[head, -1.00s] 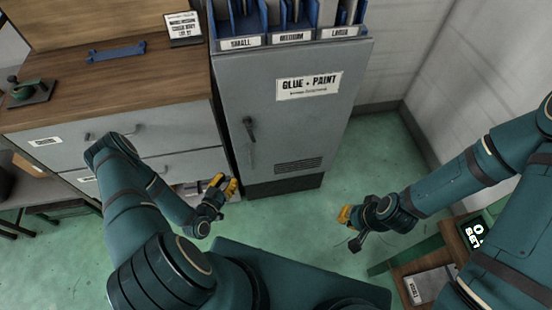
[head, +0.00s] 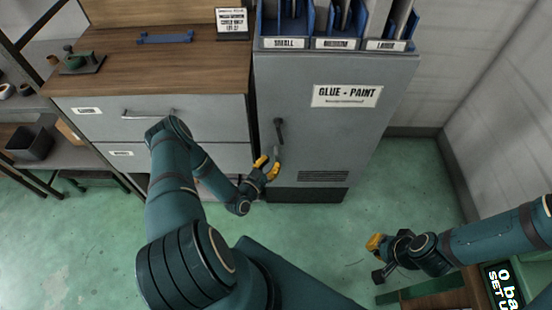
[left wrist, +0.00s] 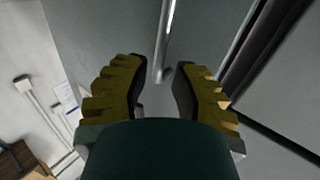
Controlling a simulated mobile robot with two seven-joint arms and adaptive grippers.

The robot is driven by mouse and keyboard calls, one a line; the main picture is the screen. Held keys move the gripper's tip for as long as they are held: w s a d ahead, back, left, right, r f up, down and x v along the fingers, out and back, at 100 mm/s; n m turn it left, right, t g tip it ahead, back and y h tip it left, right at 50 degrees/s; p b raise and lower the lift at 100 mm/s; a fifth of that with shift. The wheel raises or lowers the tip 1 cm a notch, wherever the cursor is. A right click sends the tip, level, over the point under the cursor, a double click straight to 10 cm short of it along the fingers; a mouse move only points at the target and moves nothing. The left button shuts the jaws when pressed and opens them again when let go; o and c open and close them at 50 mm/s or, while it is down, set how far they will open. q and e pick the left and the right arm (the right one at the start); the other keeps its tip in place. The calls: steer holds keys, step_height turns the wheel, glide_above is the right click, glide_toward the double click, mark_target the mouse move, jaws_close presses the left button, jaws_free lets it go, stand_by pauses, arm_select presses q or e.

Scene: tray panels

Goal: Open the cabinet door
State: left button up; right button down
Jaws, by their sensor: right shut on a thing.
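The grey cabinet with a "GLUE + PAINT" label has a closed front door (head: 325,135) in the head view. Its dark upright handle (head: 280,132) is near the door's left edge. My left gripper (head: 268,167) is open just below the handle, in front of the door's lower left. In the left wrist view, a metal bar that looks like the handle (left wrist: 165,45) comes down ahead of my open fingers (left wrist: 160,85), its lower end near the gap between the tips. My right gripper (head: 374,244) is shut, low and right of the cabinet; what it holds is unclear.
A grey drawer unit (head: 175,125) with a wooden top stands against the cabinet's left side. Blue bins (head: 335,25) sit on the cabinet. Green floor (head: 400,180) is free at the right, up to the wall.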

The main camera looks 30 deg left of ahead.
mark_target(276, 158)
arm_select(q)
steer(key=shift+w+d, duration=0.1)
steer(key=shift+w, duration=1.55)
jaws_close()
steer(key=shift+s, duration=0.1)
